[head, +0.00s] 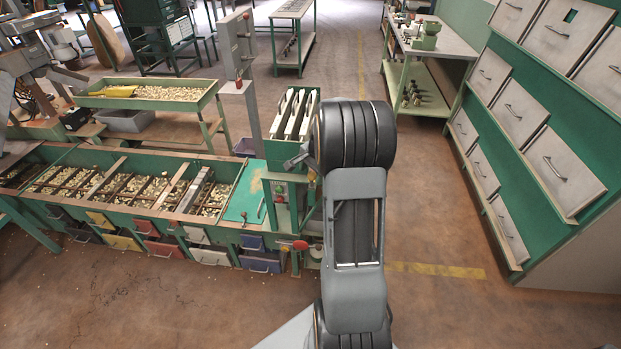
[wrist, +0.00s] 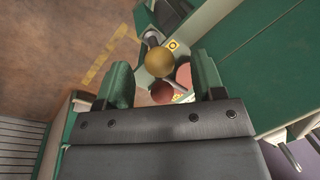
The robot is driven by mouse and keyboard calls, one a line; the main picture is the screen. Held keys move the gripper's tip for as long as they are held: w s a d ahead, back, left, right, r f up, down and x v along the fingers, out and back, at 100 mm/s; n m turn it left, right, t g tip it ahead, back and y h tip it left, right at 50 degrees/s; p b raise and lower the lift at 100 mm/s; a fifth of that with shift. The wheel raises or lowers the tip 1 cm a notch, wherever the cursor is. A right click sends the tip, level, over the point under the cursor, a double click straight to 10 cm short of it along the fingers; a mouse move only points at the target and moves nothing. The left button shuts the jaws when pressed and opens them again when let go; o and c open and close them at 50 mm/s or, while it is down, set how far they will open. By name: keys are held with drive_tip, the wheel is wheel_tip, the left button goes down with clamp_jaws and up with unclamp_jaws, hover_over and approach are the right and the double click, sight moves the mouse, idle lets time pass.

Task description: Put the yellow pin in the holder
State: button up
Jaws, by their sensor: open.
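A round yellow knob (wrist: 158,61), which looks like the head of the yellow pin, shows in the wrist view between and a little beyond my fingers. I cannot tell how far below the fingertips the yellow head is. A dark red ball (wrist: 162,93) shows just below it in the picture, nearer the gripper's palm. In the head view my arm hides most of this spot. I cannot make out the holder for certain.
A pale reddish disc (wrist: 184,75) and a thin metal rod lie by the balls. A green panel (wrist: 270,70) fills the wrist view's right. In the head view, the nut hopper bench (head: 130,195) stands left, drawer cabinet (head: 540,130) right. Open floor (head: 430,210) lies between.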

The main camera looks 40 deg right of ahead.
drive_tip(key=v, duration=0.9)
drive_tip(key=shift+r, duration=0.4)
drive_tip(key=s+a+n, duration=0.7)
drive_tip(key=a+n, duration=0.1)
drive_tip(key=a, duration=0.4)
drive_tip(key=s+a+r+n+t, duration=0.1)
drive_tip(key=s+a+n, duration=0.6)
drive_tip(key=a, duration=0.5)
drive_tip(key=shift+s+n+h, duration=0.3)
drive_tip(key=shift+s+n, duration=0.1)
drive_tip(key=shift+s, duration=0.3)
drive_tip(key=shift+r, duration=0.1)
drive_tip(key=shift+c, duration=0.2)
